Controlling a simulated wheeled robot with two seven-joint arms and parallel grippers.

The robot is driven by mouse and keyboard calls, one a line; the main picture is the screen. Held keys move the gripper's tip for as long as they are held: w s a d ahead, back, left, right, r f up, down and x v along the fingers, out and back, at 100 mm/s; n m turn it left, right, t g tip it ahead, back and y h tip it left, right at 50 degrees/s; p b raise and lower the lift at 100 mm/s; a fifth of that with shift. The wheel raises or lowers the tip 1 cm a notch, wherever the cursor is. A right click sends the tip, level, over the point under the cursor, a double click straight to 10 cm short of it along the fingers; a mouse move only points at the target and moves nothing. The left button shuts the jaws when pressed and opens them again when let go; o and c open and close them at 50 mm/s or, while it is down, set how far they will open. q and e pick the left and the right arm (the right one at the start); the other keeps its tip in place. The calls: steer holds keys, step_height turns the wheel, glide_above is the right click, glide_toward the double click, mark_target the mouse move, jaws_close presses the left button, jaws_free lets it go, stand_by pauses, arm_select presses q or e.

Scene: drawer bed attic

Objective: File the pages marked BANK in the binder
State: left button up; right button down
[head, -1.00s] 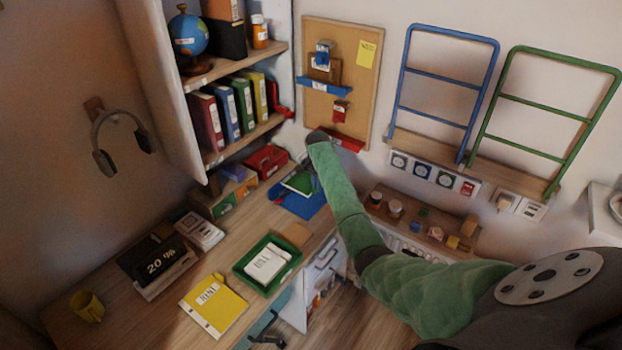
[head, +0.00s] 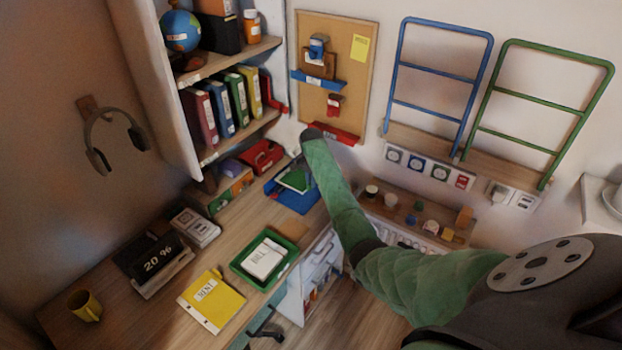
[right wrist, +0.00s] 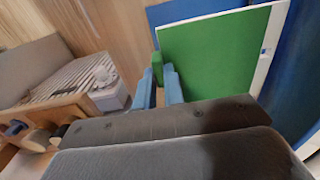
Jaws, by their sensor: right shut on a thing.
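My right gripper (right wrist: 160,86) is at the far right end of the desk, its light blue fingers shut on the edge of a flat green board with a white border (right wrist: 212,50). In the head view the board (head: 295,179) is over a blue mat or folder (head: 296,202); I cannot tell whether they touch. My forearm partly hides the grip. A green tray (head: 242,268) holds white pages, the top one seeming to read BILL (head: 264,257). A yellow folder (head: 226,308) with an unclear label lies front left of it. Several binders (head: 240,98) stand on the shelf. No page marked BANK is readable.
A red box (head: 262,156) is below the shelf.

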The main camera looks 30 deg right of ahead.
mark_target(311, 189)
steer(key=shift+f+b, duration=0.5)
steer(key=shift+f, duration=1.85)
arm_select(q)
steer(key=shift+w+d+f, duration=0.1)
steer(key=shift+w+f, duration=0.2)
steer(key=shift+w, duration=0.2)
steer(key=shift+w+d+f, duration=0.1)
steer(key=shift+w+f, duration=0.2)
steer(key=shift+w, duration=0.2)
steer(key=shift+s, duration=0.1)
steer(key=shift+s+a, duration=0.1)
steer(key=shift+s, duration=0.15)
steer(key=shift+w+r, duration=0.1)
steer(key=shift+r, duration=0.25)
arm_select(e)
steer(key=shift+r, duration=0.1)
arm_select(q)
steer(key=shift+r+p, duration=0.7)
steer(key=shift+p, duration=0.15)
